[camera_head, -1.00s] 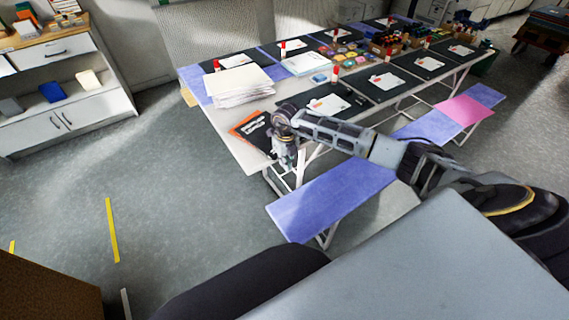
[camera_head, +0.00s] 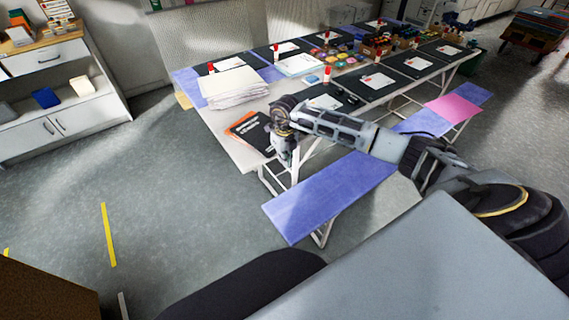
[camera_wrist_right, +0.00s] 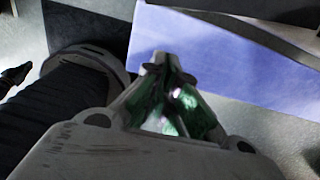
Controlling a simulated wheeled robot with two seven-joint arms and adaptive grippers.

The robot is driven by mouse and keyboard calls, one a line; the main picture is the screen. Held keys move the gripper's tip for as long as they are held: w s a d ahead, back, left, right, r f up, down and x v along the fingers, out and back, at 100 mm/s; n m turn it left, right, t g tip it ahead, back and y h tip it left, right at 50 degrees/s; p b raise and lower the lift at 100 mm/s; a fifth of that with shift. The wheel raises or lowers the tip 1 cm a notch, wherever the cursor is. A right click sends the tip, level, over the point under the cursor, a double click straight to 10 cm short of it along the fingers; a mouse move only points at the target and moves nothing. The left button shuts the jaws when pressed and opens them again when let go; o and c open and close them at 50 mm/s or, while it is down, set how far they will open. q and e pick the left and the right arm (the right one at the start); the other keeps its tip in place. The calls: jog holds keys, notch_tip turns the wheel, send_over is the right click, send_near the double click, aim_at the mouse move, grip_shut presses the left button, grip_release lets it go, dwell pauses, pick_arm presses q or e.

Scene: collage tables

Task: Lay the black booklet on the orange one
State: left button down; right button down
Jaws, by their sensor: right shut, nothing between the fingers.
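The black booklet (camera_head: 256,134), with white lettering, lies at the near left corner of the white table. The orange booklet (camera_head: 238,122) shows as a strip along its left side, and the black one seems to lie over part of it. My right gripper (camera_head: 286,161) hangs just right of the booklets at the table's near edge, shut and empty. In the right wrist view my closed fingers (camera_wrist_right: 164,62) are seen against floor and the blue bench, with no booklet between them. My left gripper is not in view.
A stack of white paper (camera_head: 233,87) stands behind the booklets. Black mats (camera_head: 374,86) with white cards and red-capped sticks line the table. A blue bench (camera_head: 325,198) runs along the near side. A shelf unit (camera_head: 50,60) stands at left. The floor at left is open.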

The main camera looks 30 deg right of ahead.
notch_tip(320, 180, up, 7)
jog(key=shift+f, duration=0.15)
dwell(0.5)
